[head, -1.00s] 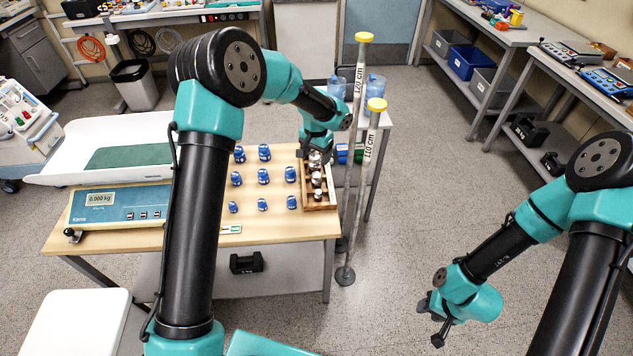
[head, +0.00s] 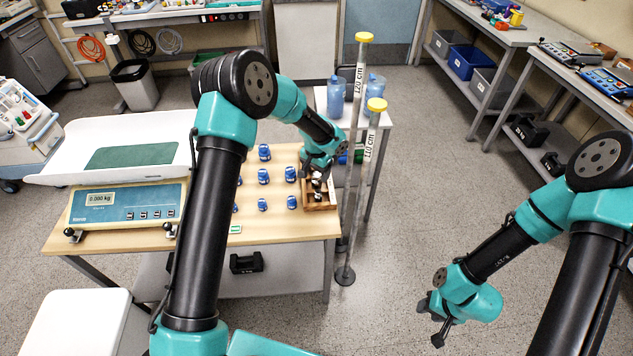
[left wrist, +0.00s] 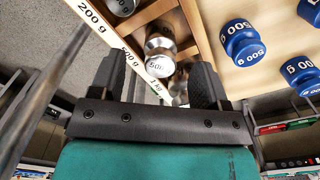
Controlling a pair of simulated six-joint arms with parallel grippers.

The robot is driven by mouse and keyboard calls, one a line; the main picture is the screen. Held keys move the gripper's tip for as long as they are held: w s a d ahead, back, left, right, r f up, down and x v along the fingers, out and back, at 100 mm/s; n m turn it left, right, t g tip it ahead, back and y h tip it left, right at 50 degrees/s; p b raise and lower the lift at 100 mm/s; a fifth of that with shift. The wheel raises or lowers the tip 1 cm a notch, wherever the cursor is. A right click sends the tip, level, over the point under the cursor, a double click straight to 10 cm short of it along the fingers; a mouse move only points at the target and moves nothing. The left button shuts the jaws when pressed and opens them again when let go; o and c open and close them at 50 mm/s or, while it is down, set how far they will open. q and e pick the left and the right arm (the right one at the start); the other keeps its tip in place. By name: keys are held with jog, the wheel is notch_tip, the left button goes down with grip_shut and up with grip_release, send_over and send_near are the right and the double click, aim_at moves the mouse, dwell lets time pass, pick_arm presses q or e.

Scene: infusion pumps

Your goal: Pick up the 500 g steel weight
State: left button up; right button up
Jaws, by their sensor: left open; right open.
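The 500 g steel weight (left wrist: 160,55) is a shiny knobbed cylinder marked "50…", in a wooden rack (left wrist: 178,14) whose edge labels read 200 g, 500 g and 1 kg. In the left wrist view it shows between the two dark fingers of my left gripper (left wrist: 158,78), which is open and holds nothing. I cannot tell whether a finger touches it. In the head view my left gripper (head: 320,172) is over the rack (head: 322,206) and hides part of it and its steel weights. My right gripper (head: 432,319) is open and empty over the floor, right of the table.
Several blue weights (head: 263,176) stand on the table (head: 275,231) left of the rack. A scale (head: 125,204) with a white pan is further left. Two height poles, 110 cm (head: 368,146) and 120 cm (head: 360,82), stand close by the rack's right side.

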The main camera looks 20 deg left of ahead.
aim_at(316, 175)
pick_arm(q)
notch_tip(316, 175, down, 4)
jog(key=shift+f, duration=0.15)
dwell(0.5)
jog(key=shift+w, duration=0.1)
grip_shut()
dwell(0.4)
notch_tip(316, 175, up, 10)
jog(key=shift+r, duration=0.1)
dwell(0.5)
dwell(0.4)
